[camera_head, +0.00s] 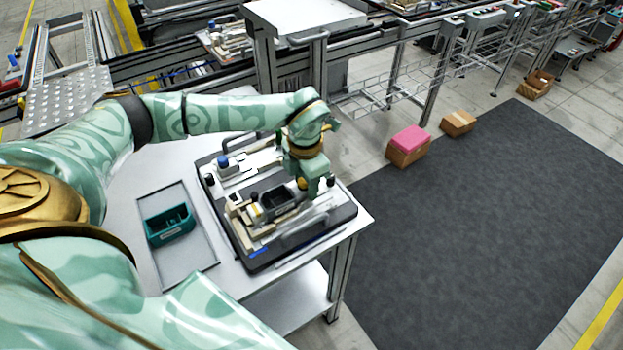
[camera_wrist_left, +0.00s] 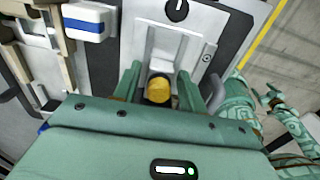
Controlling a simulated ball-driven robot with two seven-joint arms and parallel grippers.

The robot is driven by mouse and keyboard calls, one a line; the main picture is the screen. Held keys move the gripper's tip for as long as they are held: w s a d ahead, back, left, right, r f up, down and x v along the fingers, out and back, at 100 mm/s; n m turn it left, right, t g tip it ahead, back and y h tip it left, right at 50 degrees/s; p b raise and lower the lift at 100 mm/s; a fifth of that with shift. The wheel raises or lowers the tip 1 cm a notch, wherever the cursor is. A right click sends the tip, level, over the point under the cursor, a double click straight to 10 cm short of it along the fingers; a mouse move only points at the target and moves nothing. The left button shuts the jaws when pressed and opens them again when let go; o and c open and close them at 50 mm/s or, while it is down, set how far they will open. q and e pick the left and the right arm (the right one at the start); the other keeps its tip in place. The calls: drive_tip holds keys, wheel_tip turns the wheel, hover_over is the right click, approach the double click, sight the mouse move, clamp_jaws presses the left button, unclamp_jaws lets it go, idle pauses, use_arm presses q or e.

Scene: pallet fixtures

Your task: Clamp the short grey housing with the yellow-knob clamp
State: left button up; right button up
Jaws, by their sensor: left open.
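My left gripper (camera_head: 318,187) is over the black pallet plate (camera_head: 262,262). In the left wrist view its two fingers (camera_wrist_left: 158,76) are open, one on each side of a yellow knob (camera_wrist_left: 160,90). I cannot tell whether they touch it. In the head view the yellow knob (camera_head: 302,184) shows just left of the fingers. A dark grey open-topped housing (camera_head: 277,203) sits on the pallet, beside and in front of the gripper. The clamp's arm and its contact with the housing are hidden.
A teal housing (camera_head: 168,225) lies in a grey tray (camera_head: 203,260) on the table, left of the pallet. A blue knob (camera_head: 223,161) and several fixture blocks are on the pallet. Boxes (camera_head: 408,146) stand on the floor beyond. Small mint-green parts of mine show right in the wrist view.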

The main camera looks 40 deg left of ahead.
use_arm(q)
drive_tip(key=shift+r, duration=0.1)
wheel_tip(320, 180, up, 8)
drive_tip(key=p, duration=0.7)
idle(0.7)
